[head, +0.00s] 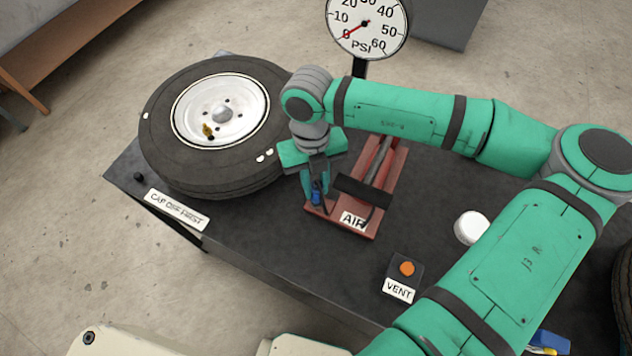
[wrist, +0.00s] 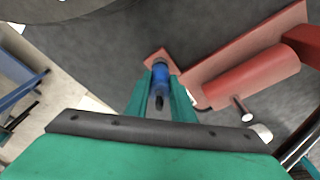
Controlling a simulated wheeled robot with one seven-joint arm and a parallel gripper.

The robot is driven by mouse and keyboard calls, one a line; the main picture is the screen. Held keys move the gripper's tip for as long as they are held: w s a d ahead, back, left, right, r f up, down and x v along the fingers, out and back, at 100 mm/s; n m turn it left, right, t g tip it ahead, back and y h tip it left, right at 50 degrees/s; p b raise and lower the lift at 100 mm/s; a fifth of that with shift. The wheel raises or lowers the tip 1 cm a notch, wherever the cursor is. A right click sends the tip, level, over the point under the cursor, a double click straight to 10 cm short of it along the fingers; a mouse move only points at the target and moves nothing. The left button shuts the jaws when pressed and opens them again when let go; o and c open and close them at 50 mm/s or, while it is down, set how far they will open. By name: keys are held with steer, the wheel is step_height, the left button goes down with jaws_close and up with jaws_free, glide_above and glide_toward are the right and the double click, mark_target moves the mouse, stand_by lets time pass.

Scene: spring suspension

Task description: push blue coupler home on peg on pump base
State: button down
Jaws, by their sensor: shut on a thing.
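My gripper (head: 316,190) is over the left front corner of the red pump base (head: 333,218). It is shut on the blue coupler (head: 317,194), which is upright between the fingers. In the wrist view the blue coupler (wrist: 160,84) sits between the two green fingers, above a corner of the red base (wrist: 158,58). The peg is hidden under the coupler and fingers. I cannot tell how far down the coupler sits on it.
A tyre on a white wheel (head: 272,140) lies left of the pump. A dial gauge (head: 366,28) stands behind. The vent button (head: 407,268) and a white round object (head: 471,227) are on the dark table's right part. The table front (head: 270,250) is clear.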

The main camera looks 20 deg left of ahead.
steer(key=shift+f, duration=0.9)
steer(key=c, duration=1.4)
jaws_free()
steer(key=shift+c, duration=0.2)
steer(key=shift+r, duration=0.1)
steer(key=shift+s+r, duration=0.1)
steer(key=shift+r, duration=1)
steer(key=shift+w+r, duration=0.2)
steer(key=shift+r, duration=1.8)
steer(key=shift+d+r, duration=0.2)
steer(key=shift+r, duration=0.1)
steer(key=shift+s+a, duration=0.2)
steer(key=shift+a, duration=0.1)
steer(key=shift+d, duration=0.1)
